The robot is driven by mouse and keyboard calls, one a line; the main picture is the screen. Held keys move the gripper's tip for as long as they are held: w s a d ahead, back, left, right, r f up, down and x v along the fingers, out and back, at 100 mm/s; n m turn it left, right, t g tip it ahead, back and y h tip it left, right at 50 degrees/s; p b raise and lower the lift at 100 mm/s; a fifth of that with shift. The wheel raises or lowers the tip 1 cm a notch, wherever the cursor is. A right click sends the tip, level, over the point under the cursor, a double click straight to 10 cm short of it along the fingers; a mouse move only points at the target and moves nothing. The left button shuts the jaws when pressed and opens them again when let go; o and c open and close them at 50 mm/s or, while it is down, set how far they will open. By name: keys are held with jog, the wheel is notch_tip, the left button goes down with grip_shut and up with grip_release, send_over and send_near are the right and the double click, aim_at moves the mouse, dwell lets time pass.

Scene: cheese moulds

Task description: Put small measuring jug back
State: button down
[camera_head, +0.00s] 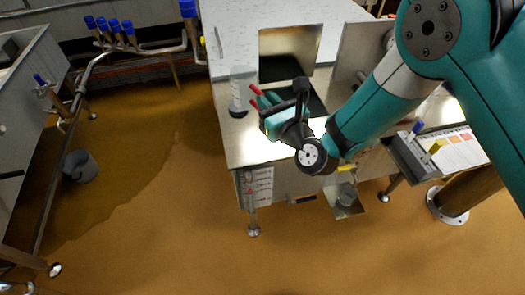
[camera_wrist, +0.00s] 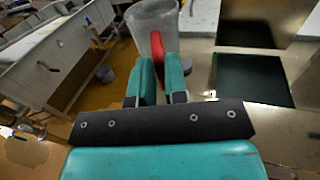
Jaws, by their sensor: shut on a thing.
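The small measuring jug (camera_head: 242,78) is clear and grey-white, at the left end of the steel worktop in the head view. In the wrist view the jug (camera_wrist: 152,18) is beyond the fingertips, its upper part cut off by the frame edge.
The steel worktop (camera_head: 240,145) has a dark square recess (camera_head: 300,98) with a raised metal panel (camera_head: 290,43) behind it. A holder with blue and yellow handles (camera_head: 410,155) is at the right. A grey bucket (camera_head: 80,166) stands on the floor. Pipes with blue-handled valves line the back left.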

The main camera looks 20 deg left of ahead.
notch_tip(320, 180, down, 16)
jog(key=b, duration=0.9)
jog(key=shift+r, duration=0.15)
jog(key=shift+d, duration=0.1)
jog(key=shift+f+b, duration=0.25)
jog(key=shift+b, duration=0.15)
jog(key=c, duration=1.1)
grip_release()
jog(key=shift+c, duration=0.2)
jog(key=shift+r, duration=0.1)
